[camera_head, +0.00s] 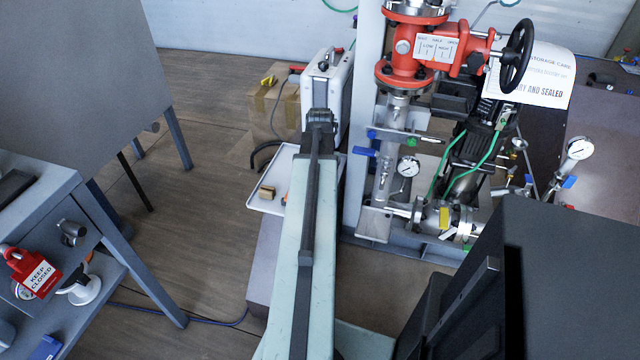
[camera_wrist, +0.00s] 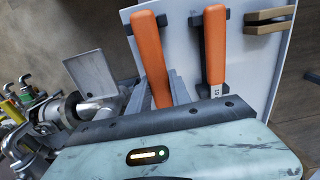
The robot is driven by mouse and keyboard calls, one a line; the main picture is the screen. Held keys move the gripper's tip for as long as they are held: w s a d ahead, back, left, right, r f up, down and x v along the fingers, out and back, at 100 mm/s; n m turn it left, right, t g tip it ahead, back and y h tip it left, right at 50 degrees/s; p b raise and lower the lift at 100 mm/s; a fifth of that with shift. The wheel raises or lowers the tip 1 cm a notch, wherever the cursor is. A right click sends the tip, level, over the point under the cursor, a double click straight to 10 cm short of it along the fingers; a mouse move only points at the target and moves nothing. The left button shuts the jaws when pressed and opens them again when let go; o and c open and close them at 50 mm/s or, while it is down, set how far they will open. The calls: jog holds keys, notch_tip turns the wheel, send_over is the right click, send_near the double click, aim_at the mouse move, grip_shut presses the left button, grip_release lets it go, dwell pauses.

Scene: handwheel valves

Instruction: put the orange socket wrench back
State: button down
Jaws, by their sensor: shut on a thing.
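In the wrist view two orange handles show against a pale tray or board. The left orange handle, the orange socket wrench as far as I can tell (camera_wrist: 151,55), runs down between the grey fingers of my gripper (camera_wrist: 160,90), which is shut on it. Its lower end is hidden behind my gripper's body. A dark bracket (camera_wrist: 162,19) sits beside its upper part; I cannot tell whether they touch. The second orange-handled tool (camera_wrist: 216,45) lies to the right in a dark bracket, with a pale, marked shaft. In the head view my arm hides most of this.
In the head view the white tray (camera_head: 268,207) lies left of my arm, near a silver case (camera_head: 325,80) and a cardboard box (camera_head: 272,110). Pipes and a red valve (camera_head: 405,60) stand close on the right.

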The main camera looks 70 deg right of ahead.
jog(key=shift+f+b, duration=0.8)
jog(key=shift+f, duration=0.1)
jog(key=shift+r, duration=0.1)
jog(key=c, duration=1.1)
grip_release()
jog(key=shift+o, duration=0.3)
jog(key=o, duration=0.4)
jog(key=shift+r+p, duration=3)
jog(key=shift+p, duration=0.1)
